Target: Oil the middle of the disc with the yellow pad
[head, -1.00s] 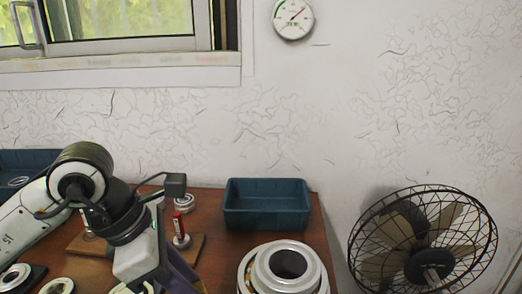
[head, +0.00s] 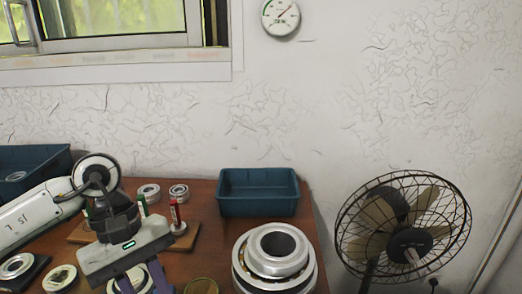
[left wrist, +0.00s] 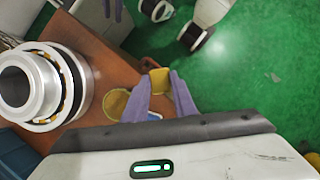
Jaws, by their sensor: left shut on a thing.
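In the left wrist view, my left gripper (left wrist: 161,84) has its purple fingers shut on a small yellow pad (left wrist: 159,79). In the head view, my left gripper (head: 148,284) points down near the bottom edge, and the pad cannot be made out. A flat tan-yellow disc (left wrist: 115,103) lies on the table beside the fingers, left of the pad in the wrist view. The disc also shows at the bottom of the head view (head: 201,287), right of the gripper.
A large stacked bearing (head: 277,266) stands right of the disc. A blue bin (head: 258,205) is behind it. A wooden board (head: 188,240) with red and green upright items is behind my left gripper. Several rings lie at left. A fan (head: 403,235) stands right of the table.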

